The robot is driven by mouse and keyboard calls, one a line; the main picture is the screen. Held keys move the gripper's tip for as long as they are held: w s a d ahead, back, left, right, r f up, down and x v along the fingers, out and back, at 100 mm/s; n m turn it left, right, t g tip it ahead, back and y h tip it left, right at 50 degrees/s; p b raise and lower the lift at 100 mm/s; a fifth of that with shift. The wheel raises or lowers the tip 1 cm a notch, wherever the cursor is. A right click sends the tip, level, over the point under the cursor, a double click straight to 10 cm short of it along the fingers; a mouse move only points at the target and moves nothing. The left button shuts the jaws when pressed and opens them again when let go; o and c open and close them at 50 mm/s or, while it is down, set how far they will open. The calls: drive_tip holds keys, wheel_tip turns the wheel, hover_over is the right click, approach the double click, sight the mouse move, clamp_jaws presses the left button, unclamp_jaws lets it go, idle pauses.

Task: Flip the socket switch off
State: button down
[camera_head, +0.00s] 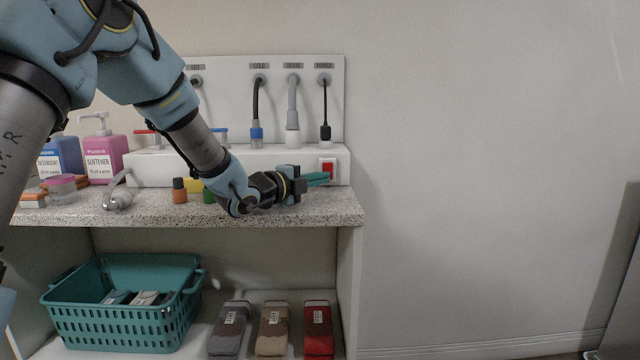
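The socket switch (327,166) is a red rocker in a white frame. It sits at the right end of the long white box at the back of the speckled counter. My gripper (322,179) reaches in from the left, with its teal fingers pointing right. The fingertips appear just below and in front of the switch's lower part. I cannot tell whether they touch it. The fingers overlap in this view, so their opening is unclear. No object shows between them.
Above the white box (240,165), several hoses and cords hang from a white panel (225,100). A teal basket (125,325) is below. The right side is clear.

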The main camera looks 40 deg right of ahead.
drive_tip(key=a, duration=0.7)
drive_tip(key=s+a, duration=0.1)
drive_tip(key=a, duration=0.2)
drive_tip(key=shift+a+r+b, duration=0.3)
drive_tip(key=shift+a+b, duration=0.05)
